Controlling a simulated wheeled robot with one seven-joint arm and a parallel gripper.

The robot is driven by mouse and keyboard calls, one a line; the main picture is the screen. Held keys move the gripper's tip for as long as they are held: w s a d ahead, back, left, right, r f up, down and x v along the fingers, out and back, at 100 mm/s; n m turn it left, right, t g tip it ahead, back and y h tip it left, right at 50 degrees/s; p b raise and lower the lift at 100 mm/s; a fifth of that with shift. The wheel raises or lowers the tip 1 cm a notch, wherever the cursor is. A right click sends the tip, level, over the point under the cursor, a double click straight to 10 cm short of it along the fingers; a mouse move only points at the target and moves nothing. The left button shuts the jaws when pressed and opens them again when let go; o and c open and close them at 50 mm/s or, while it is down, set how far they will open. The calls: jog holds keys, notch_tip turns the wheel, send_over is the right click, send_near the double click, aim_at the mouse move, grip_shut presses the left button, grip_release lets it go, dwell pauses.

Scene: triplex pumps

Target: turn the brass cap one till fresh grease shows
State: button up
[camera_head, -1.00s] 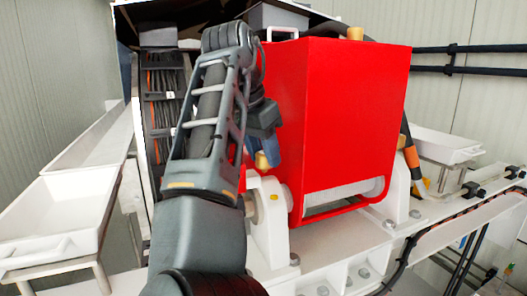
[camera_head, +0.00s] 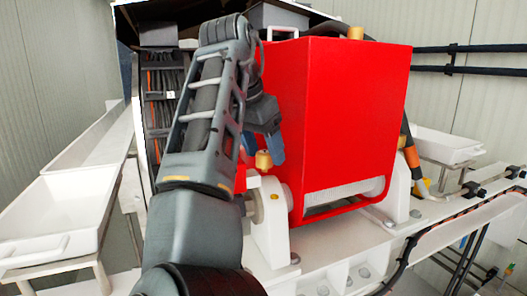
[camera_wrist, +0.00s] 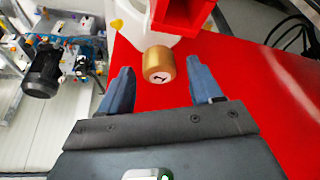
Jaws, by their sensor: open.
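A brass cap (camera_head: 263,160) sits low at the left edge of the red pump housing (camera_head: 345,120), above a white bearing block (camera_head: 270,225). In the wrist view the brass cap (camera_wrist: 159,65) shows its round end with a dark mark on it. My gripper (camera_wrist: 160,78) is open, with one blue finger on each side of the cap. A gap shows between each finger and the cap, and nothing is held. In the head view my gripper (camera_head: 262,150) hangs beside the red housing, its fingers close to the cap and partly overlapping it. No fresh grease can be made out.
Another brass cap (camera_head: 355,33) stands on top of the red housing. White trays stand at the left (camera_head: 50,215) and right (camera_head: 445,145). Black hoses and pipes run at the right. A dark motor (camera_wrist: 42,75) shows in the wrist view.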

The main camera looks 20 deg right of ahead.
jog(key=v, duration=0.7)
jog(key=shift+b, duration=0.3)
